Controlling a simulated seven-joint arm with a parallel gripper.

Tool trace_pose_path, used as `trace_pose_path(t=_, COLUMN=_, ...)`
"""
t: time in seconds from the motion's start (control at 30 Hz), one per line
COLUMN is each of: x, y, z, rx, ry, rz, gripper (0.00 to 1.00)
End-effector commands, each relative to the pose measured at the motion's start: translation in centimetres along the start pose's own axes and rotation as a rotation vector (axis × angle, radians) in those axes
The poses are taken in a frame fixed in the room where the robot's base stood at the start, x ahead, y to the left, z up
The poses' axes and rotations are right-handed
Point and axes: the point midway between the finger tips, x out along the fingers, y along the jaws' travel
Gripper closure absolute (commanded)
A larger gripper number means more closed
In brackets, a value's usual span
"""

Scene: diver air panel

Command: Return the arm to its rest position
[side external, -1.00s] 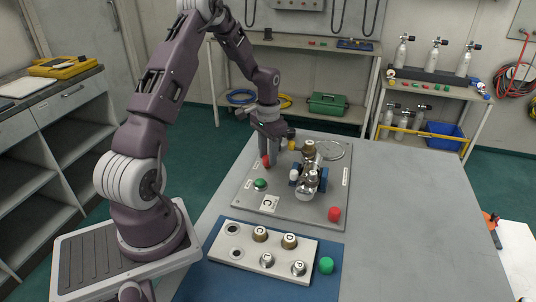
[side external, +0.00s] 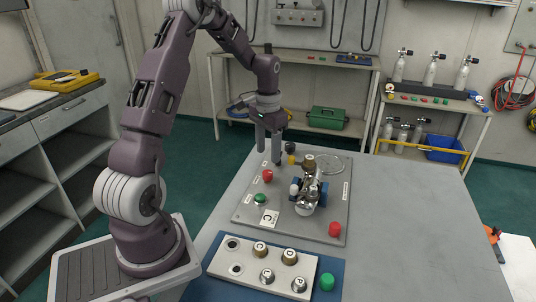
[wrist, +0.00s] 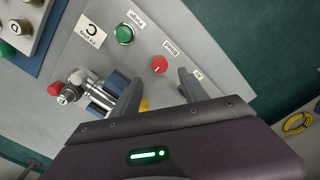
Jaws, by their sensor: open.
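My gripper (side external: 268,150) hangs above the far left part of the grey panel plate (side external: 246,210) with its fingers pointing down. In the wrist view my gripper (wrist: 160,92) has its two fingers spread apart with nothing between them. A red knob (side external: 267,176) stands on the plate below and in front of the fingers; in the wrist view the red knob (wrist: 159,65) lies beyond the fingertips, apart from them. A green knob (side external: 260,199) is nearer the front of the plate. A metal valve assembly with a blue block (side external: 322,190) stands at the plate's middle right.
A light rack (side external: 222,262) with several lettered caps lies on a blue mat in front. A loose red cap (side external: 335,229) and a green cap (side external: 327,281) are on the right. The table's right side (side external: 415,220) is clear. Shelves with air cylinders (side external: 432,68) stand behind.

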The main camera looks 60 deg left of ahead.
Motion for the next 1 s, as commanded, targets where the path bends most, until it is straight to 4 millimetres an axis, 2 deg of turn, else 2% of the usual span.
trace_pose_path(t=0.1, x=-0.1, y=0.1, z=0.0, rx=0.001, ry=0.001, rz=-0.001, gripper=0.49)
trace_pose_path(t=0.17, x=-1.1, y=0.8, z=0.1, rx=0.01, ry=0.011, rz=-0.009, gripper=0.49)
trace_pose_path(t=0.27, x=-5.4, y=4.1, z=1.1, rx=0.04, ry=0.058, rz=-0.046, gripper=0.49)
trace_pose_path(t=0.3, x=-7.8, y=6.1, z=2.1, rx=0.056, ry=0.089, rz=-0.064, gripper=0.49)
trace_pose_path(t=0.37, x=-11.1, y=9.4, z=4.3, rx=0.078, ry=0.141, rz=-0.083, gripper=0.49)
trace_pose_path(t=0.4, x=-13.1, y=11.4, z=6.2, rx=0.091, ry=0.177, rz=-0.091, gripper=0.49)
trace_pose_path(t=0.47, x=-15.5, y=14.2, z=9.5, rx=0.109, ry=0.238, rz=-0.092, gripper=0.49)
trace_pose_path(t=0.53, x=-17.3, y=16.9, z=13.8, rx=0.129, ry=0.309, rz=-0.078, gripper=0.49)
trace_pose_path(t=0.6, x=-18.2, y=18.8, z=17.8, rx=0.145, ry=0.375, rz=-0.05, gripper=0.49)
trace_pose_path(t=0.7, x=-18.2, y=20.2, z=22.1, rx=0.166, ry=0.441, rz=-0.003, gripper=0.49)
trace_pose_path(t=0.73, x=-18.1, y=20.4, z=23.1, rx=0.17, ry=0.455, rz=0.01, gripper=0.49)
trace_pose_path(t=0.83, x=-17.7, y=20.9, z=25.0, rx=0.178, ry=0.483, rz=0.039, gripper=0.49)
trace_pose_path(t=1.0, x=-17.6, y=20.9, z=25.5, rx=0.18, ry=0.489, rz=0.048, gripper=0.49)
